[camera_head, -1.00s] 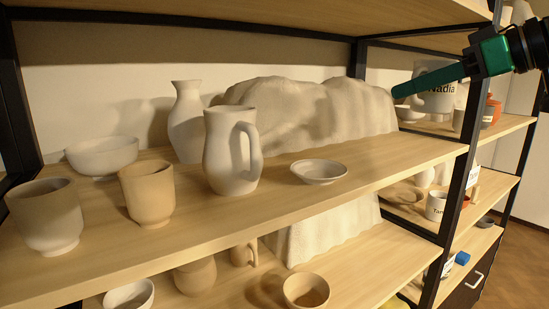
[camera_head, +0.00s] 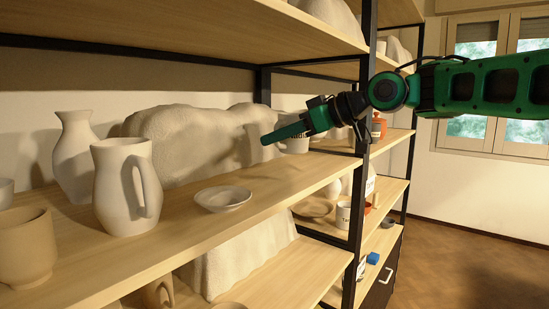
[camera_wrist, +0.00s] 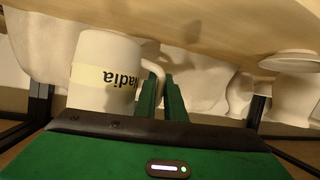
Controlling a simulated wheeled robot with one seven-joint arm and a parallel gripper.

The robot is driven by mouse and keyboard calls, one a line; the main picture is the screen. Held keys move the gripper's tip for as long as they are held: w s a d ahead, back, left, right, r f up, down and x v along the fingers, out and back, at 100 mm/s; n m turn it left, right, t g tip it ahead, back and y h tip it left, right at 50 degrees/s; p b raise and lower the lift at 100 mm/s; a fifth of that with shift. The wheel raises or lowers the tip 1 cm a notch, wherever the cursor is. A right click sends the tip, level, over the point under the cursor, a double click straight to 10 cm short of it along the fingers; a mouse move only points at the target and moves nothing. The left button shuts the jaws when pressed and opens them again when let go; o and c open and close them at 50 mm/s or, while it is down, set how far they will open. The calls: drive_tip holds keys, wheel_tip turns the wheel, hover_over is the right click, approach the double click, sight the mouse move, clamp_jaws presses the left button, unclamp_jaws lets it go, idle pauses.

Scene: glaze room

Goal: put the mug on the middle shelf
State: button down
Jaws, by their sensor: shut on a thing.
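A white mug with a "Nadia" label (camera_wrist: 95,80) hangs in my gripper, which is shut on its handle; the label reads upside down in the wrist view. In the head view the mug (camera_head: 297,146) is mostly hidden behind the green fingers of my gripper (camera_head: 268,138). The mug appears in front of the right end of a pale lumpy draped form. The middle shelf (camera_head: 190,232) is the wooden board below it; I cannot tell the exact gap between mug and board.
A tall pitcher (camera_head: 118,190), a vase (camera_head: 72,150), a tan cup (camera_head: 25,248) and a shallow dish (camera_head: 222,198) stand on the middle shelf. The draped form (camera_head: 190,150) fills its back. A black post (camera_head: 361,180) stands right of the gripper. Bare board lies right of the dish.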

drive_tip(key=shift+w+a+f, duration=0.1)
drive_tip(key=shift+w+f, duration=0.05)
drive_tip(key=shift+w, duration=0.05)
drive_tip(key=shift+f, duration=1.9)
drive_tip(key=c, duration=1.8)
unclamp_jaws()
drive_tip(key=shift+f, duration=0.1)
drive_tip(key=shift+c, duration=0.2)
drive_tip(key=v, duration=1.2)
